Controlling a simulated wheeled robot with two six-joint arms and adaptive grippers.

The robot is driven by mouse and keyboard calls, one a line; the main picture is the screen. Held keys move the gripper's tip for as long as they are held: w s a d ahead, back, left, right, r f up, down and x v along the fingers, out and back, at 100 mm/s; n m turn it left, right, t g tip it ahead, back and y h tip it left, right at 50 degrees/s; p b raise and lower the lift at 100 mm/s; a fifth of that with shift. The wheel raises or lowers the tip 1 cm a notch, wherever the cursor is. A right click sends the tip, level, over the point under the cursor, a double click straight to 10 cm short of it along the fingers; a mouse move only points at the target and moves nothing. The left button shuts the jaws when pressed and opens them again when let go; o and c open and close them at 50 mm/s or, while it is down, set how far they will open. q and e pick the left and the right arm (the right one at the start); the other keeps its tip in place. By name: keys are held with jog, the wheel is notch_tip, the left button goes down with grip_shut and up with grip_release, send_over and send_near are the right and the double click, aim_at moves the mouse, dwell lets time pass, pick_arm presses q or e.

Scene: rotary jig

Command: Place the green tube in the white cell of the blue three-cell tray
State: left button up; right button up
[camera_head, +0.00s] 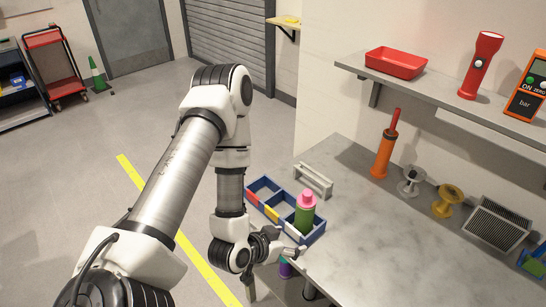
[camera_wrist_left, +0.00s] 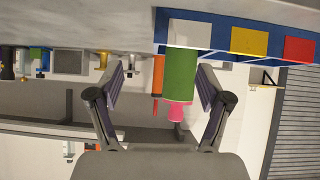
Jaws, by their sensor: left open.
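The blue three-cell tray (camera_head: 263,210) lies along the left edge of the counter, with red, yellow and white labels on its side. The green tube (camera_head: 304,220) with a pink cap stands upright in the near end cell. In the left wrist view the tube (camera_wrist_left: 180,75) overlaps the white label (camera_wrist_left: 189,34) of the tray (camera_wrist_left: 222,40). My left gripper (camera_head: 287,244) is just in front of that end of the tray. Its open fingers (camera_wrist_left: 162,88) lie on both sides of the tube in the wrist view, with visible gaps. My right gripper is not seen.
A grey handle-like bracket (camera_head: 313,181) stands behind the tray. An orange cylinder (camera_head: 383,155), spools (camera_head: 447,201) and a ribbed block (camera_head: 496,223) stand farther right. A shelf (camera_head: 440,97) above holds a red bin (camera_head: 396,63). The middle of the counter is clear.

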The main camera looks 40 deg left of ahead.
pick_arm(q)
jog(key=s+d+f+g+b, duration=0.2)
jog(key=s+f+g, duration=0.3)
jog(key=s+f, duration=0.3)
jog(key=s+d+f+g+y+b, duration=0.1)
jog(key=s+d+f+g+b, duration=0.1)
jog(key=s+f+g, duration=0.3)
jog(key=s+d+f, duration=0.1)
jog(key=s+f, duration=0.2)
jog(key=shift+s+d+n+g, duration=0.25)
jog(key=shift+s+n+g, duration=0.05)
jog(key=shift+n, duration=0.1)
jog(key=shift+s+a, duration=0.1)
